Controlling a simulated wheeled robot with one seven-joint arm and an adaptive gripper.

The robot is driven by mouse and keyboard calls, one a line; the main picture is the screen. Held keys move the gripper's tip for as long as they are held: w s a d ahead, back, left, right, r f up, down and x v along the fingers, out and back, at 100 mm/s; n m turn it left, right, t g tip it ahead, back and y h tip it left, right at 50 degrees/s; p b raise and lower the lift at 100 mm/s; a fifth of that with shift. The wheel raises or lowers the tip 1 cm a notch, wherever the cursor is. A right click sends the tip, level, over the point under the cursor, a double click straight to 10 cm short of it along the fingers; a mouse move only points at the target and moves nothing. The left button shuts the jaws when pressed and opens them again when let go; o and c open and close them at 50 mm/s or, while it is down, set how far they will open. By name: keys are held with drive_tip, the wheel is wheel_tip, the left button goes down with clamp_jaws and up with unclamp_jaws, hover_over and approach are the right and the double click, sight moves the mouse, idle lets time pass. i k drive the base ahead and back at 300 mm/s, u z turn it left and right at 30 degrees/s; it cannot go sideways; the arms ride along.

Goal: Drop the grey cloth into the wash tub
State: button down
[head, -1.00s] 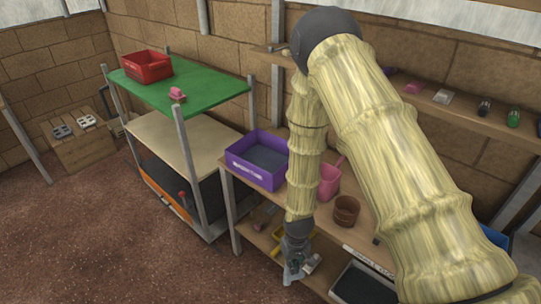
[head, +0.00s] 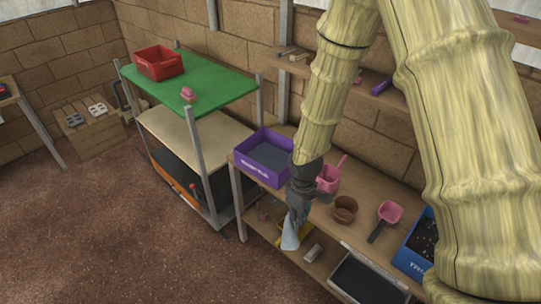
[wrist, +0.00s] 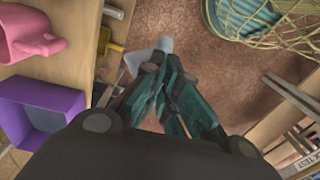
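The grey cloth (head: 290,236), pale blue-grey, hangs from the tips of my gripper (head: 295,218) in the head view. In the wrist view the cloth (wrist: 160,46) shows just past the fingertips (wrist: 166,66), which are close together on it; part of it is hidden by the fingers. A purple tub (head: 250,172) with a white label, too small to read for sure, appears to be the wash tub. It stands on the bench top, to the left of and above my gripper. Its wall (wrist: 40,92) shows at the lower left in the wrist view.
A pink watering can (head: 328,180), a brown pot (head: 345,209) and a pink scoop (head: 390,212) stand on the bench beside the tub. A blue tray (head: 412,252) is at the right. A green-topped shelf (head: 215,85) with a red crate (head: 160,65) stands left. The floor in front is clear.

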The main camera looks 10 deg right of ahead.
sight(265, 154)
drive_tip(key=i, duration=1.5)
